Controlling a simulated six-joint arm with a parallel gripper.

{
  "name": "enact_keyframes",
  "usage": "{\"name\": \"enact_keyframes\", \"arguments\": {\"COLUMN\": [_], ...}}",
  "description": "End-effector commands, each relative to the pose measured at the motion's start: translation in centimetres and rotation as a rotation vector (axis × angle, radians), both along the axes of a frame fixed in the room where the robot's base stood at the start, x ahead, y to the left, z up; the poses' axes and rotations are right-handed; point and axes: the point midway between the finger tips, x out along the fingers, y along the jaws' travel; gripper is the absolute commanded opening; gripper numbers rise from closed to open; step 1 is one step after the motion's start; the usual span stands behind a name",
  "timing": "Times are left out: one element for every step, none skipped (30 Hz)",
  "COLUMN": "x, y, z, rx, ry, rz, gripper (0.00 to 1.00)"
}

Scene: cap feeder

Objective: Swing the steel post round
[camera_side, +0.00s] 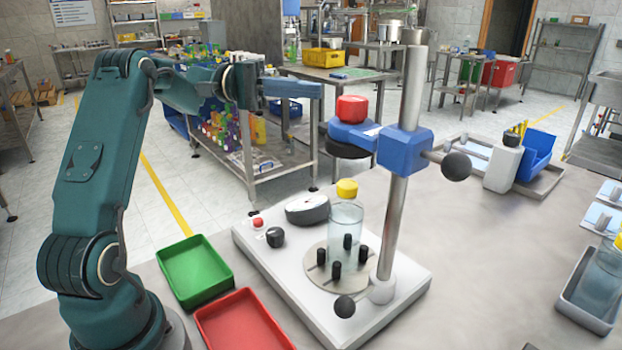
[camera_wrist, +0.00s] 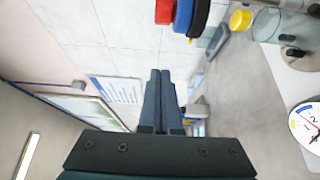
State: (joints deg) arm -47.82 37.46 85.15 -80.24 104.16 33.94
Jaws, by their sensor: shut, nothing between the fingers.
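The steel post (camera_side: 403,155) stands upright on the white machine base (camera_side: 405,292) in the side view. A blue clamp block (camera_side: 404,149) on it carries an arm with a red-topped head (camera_side: 351,109) and a black disc, left of the post. A dark ball knob (camera_side: 456,166) sticks out to the right of the block. A clear bottle with a yellow cap (camera_side: 346,189) stands among black pegs on the round plate (camera_side: 325,272). My gripper (camera_side: 318,90) is shut and empty, up and left of the head, apart from it. Its closed fingers (camera_wrist: 160,75) show in the wrist view.
A green tray (camera_side: 194,270) and a red tray (camera_side: 243,322) lie left of the base. A dial (camera_side: 307,208) and a black knob (camera_side: 275,237) sit on the base. A blue bin (camera_side: 537,155) stands back right; another bottle (camera_side: 602,270) lies at the right edge.

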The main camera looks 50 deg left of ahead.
Motion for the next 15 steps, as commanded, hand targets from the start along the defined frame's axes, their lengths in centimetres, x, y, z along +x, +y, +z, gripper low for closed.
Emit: {"name": "enact_keyframes", "arguments": {"x": [-0.1, -0.1, -0.1, -0.1, -0.1, -0.1, -0.1, -0.1, -0.1, -0.1, -0.1, 0.0, 0.1, 0.2, 0.4], "y": [0.1, 0.2, 0.2, 0.1, 0.1, 0.1, 0.1, 0.1, 0.1, 0.1, 0.0, -0.1, -0.3, -0.5, -0.9], "z": [0.0, 0.1, 0.1, 0.1, 0.1, 0.1, 0.1, 0.1, 0.1, 0.1, 0.1, 0.1, 0.1, 0.1, 0.1], "rx": [-0.007, -0.008, -0.01, -0.009, -0.009, -0.008, -0.008, -0.008, -0.007, -0.007, -0.007, -0.007, -0.007, -0.007, -0.007], "ry": [-0.003, -0.004, -0.005, -0.004, -0.004, -0.004, -0.004, -0.004, -0.003, -0.003, -0.003, -0.003, -0.003, -0.003, -0.004], "rz": [-0.001, -0.002, -0.002, -0.003, -0.003, -0.003, -0.003, -0.003, -0.003, -0.003, -0.003, -0.003, -0.003, -0.004, -0.006], "gripper": [0.0, 0.0, 0.0, 0.0, 0.0, 0.0, 0.0, 0.0, 0.0, 0.0, 0.0, 0.0, 0.0, 0.0, 0.0]}}
